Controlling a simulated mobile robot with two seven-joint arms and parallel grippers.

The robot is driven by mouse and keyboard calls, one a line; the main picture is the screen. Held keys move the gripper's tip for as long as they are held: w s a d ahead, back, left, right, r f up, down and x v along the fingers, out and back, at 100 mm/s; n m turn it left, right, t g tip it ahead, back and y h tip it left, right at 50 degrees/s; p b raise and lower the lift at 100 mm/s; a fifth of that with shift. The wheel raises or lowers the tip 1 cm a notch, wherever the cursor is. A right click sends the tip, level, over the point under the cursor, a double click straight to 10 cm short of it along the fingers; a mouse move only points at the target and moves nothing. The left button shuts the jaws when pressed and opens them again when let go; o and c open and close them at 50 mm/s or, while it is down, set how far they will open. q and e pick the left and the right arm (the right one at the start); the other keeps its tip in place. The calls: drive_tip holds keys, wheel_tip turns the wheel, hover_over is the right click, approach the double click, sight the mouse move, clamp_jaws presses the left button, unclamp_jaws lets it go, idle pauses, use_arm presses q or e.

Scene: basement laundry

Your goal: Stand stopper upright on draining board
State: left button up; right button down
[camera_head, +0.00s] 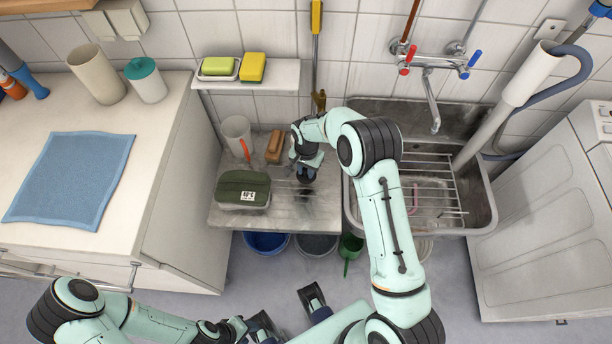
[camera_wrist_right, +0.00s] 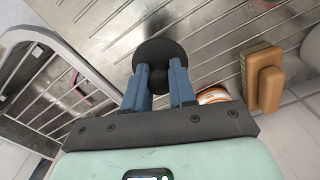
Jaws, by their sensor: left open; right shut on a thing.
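The black stopper (camera_wrist_right: 158,52) shows in the right wrist view as a round disc with a knob. My right gripper (camera_wrist_right: 160,85) is shut on it, with the blue fingers around its near part. In the head view my right gripper (camera_head: 306,174) is over the right part of the grey draining board (camera_head: 290,216), and the stopper is hard to make out there. The ribbed board (camera_wrist_right: 205,30) lies behind the disc in the wrist view; I cannot tell whether they touch. My left gripper (camera_head: 288,314) is open and empty, low in front of the board.
On the board stand a green-lidded box (camera_head: 243,188), a pale cup (camera_head: 237,132) and a brown brush (camera_head: 274,146). The sink (camera_head: 481,205) with a wire rack (camera_head: 425,180) is to the right. A soap shelf (camera_head: 280,77) hangs above. Buckets (camera_head: 266,243) stand below.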

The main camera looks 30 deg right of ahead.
sight(306, 176)
drive_tip(key=shift+f, duration=2.25)
drive_tip(key=shift+f+b, duration=0.2)
drive_tip(key=shift+b, duration=0.1)
drive_tip(key=c, duration=0.9)
unclamp_jaws()
drive_tip(key=shift+c, duration=0.2)
drive_tip(key=shift+r, duration=0.1)
drive_tip(key=shift+r+p, duration=0.3)
wheel_tip(306, 176, up, 12)
drive_tip(key=shift+f, duration=0.15)
